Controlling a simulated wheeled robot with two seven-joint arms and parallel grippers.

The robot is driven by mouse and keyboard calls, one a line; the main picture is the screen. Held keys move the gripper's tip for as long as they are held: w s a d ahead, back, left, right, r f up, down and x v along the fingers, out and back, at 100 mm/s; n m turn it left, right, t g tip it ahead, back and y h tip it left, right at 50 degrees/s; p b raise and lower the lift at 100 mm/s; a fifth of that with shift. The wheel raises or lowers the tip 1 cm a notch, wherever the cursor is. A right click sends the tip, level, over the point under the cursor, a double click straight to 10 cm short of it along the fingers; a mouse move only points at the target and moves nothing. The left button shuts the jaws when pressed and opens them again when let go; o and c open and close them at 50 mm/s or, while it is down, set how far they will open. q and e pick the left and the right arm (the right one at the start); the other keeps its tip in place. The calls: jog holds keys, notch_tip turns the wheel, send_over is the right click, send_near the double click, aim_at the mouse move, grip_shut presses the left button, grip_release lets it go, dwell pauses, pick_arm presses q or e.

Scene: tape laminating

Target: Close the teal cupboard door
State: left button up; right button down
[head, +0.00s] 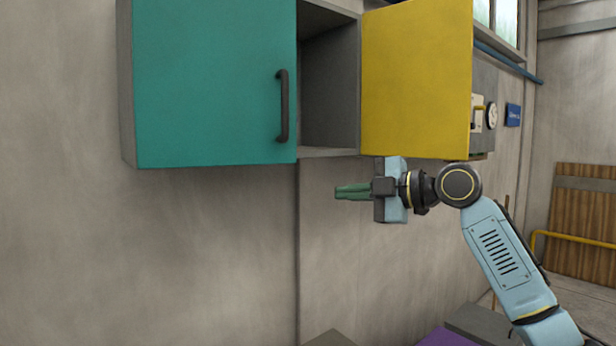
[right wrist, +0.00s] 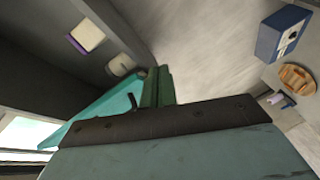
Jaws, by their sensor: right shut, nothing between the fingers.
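The teal cupboard door (head: 215,85) covers the left part of the wall cupboard in the head view. Its dark vertical handle (head: 282,106) is near its right edge. How far the door stands from the frame is hard to tell. In the right wrist view the teal door (right wrist: 98,108) is a slanted panel left of the fingers. My right gripper (head: 340,192) is below the cupboard opening, right of and lower than the teal door and apart from it. Its green fingers (right wrist: 158,86) point left, shut and empty. My left gripper is not in view.
The yellow door (head: 415,80) stands wide open, just above my right gripper. Between the doors the grey cupboard interior (head: 330,90) shows. The wall below the teal door is clear. A purple-topped item (head: 445,338) and dark surfaces lie at the bottom.

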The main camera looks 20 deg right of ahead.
jog(key=s+r+n+y, duration=0.3)
jog(key=s+r+n, duration=0.3)
jog(key=r, duration=0.8)
jog(key=w+d+p+x, duration=0.1)
jog(key=p+x, duration=0.3)
jog(key=x, duration=0.7)
jog(key=shift+w+f, duration=0.3)
jog(key=shift+w, duration=0.25)
